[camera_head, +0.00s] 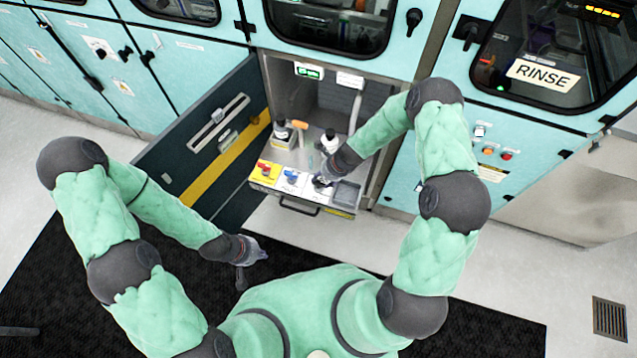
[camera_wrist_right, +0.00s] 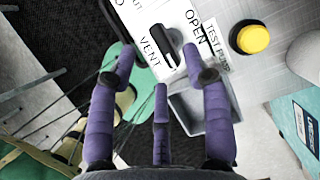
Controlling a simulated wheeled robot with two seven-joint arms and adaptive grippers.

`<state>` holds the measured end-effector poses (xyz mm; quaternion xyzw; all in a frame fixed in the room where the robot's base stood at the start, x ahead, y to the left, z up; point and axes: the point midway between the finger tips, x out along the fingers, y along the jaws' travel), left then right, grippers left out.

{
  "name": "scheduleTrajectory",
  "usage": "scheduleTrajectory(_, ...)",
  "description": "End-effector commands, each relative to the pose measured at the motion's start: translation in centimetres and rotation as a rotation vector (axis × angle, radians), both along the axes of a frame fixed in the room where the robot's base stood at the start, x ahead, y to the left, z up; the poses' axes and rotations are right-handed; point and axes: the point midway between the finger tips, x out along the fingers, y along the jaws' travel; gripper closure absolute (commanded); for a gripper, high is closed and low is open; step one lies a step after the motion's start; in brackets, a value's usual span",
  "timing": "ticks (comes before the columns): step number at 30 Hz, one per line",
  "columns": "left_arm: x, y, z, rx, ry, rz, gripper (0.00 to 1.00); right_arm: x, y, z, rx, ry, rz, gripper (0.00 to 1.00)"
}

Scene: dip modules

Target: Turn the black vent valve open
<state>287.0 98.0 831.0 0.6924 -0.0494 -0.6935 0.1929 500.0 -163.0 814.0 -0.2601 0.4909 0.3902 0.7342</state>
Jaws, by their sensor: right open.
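The black vent valve (camera_wrist_right: 158,46) is a short black handle on a white plate lettered VENT and OPEN in the right wrist view. The handle lies slanted, between the two words. My right gripper (camera_wrist_right: 159,64) is open, its purple fingers on either side of the handle's near end; I cannot tell whether they touch it. In the head view my right gripper (camera_head: 325,177) is over the front panel of the pulled-out tray and partly hides the valve. My left gripper (camera_head: 253,262) hangs low over the black mat, away from the panel; its finger opening is unclear.
A red valve on a yellow plate (camera_head: 264,170) and a blue valve (camera_head: 291,177) sit left of the vent valve. A yellow button (camera_wrist_right: 253,39) is beside TEST PUMP lettering. Bottles stand behind. An open dark door (camera_head: 205,140) bounds the left; a grey tray (camera_head: 346,193) is at right.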

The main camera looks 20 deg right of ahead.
Motion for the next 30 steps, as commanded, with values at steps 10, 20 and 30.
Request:
scheduleTrajectory(10, 0.0, 0.0, -1.3, 0.000, 0.000, 0.000, 1.00, 0.9, 1.3, -4.0, -0.001, -0.001, 0.000, 0.51)
scheduleTrajectory(20, 0.0, 0.0, -1.3, 0.000, -0.001, 0.000, 1.00, 1.0, 1.5, -4.3, -0.001, -0.001, 0.001, 0.51)
scheduleTrajectory(30, 0.0, 0.0, -1.3, 0.000, -0.001, 0.000, 1.00, 1.0, 1.5, -4.3, -0.001, -0.001, 0.001, 1.00)
